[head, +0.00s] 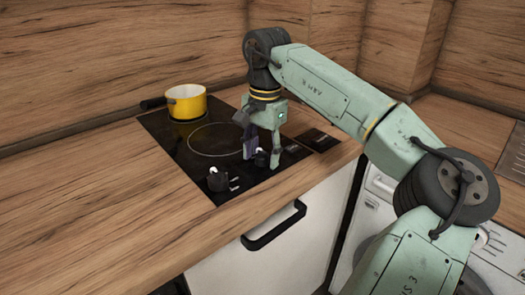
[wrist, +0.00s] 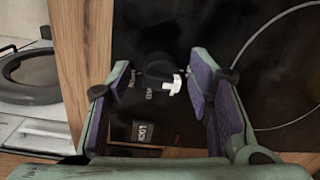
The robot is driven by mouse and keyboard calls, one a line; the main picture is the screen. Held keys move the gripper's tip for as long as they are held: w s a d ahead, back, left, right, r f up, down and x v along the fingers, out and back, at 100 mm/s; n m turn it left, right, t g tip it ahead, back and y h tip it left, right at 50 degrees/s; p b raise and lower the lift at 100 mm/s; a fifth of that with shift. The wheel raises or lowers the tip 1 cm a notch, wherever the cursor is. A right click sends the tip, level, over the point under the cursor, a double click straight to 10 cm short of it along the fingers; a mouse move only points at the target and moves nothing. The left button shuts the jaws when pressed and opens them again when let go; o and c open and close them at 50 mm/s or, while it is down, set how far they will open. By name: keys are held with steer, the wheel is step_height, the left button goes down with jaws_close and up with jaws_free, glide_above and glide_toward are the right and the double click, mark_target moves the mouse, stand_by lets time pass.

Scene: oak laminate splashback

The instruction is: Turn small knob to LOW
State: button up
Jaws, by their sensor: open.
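A dark knob (head: 262,158) sits at the right front of the black cooktop (head: 165,138), between the fingers of my gripper (head: 261,161). In the wrist view the knob (wrist: 158,66) is dark on dark glass, with a white pointer (wrist: 172,85) on its lower right side. My gripper (wrist: 158,78) is open, a finger on each side of the knob; I cannot tell whether either touches it. A second dark knob (head: 217,180) stands further left on the cooktop.
A yellow pot (head: 187,101) with a dark handle stands at the cooktop's back left. A white front with a black handle (head: 273,228) is below the counter. A white appliance (head: 380,190) is at the right. Wooden counter (head: 90,200) to the left is clear.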

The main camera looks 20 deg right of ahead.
steer(key=shift+c, duration=0.4)
jaws_close()
steer(key=shift+m, duration=0.3)
steer(key=m, duration=0.4)
steer(key=shift+m, duration=2.5)
steer(key=shift+o, duration=0.4)
jaws_free()
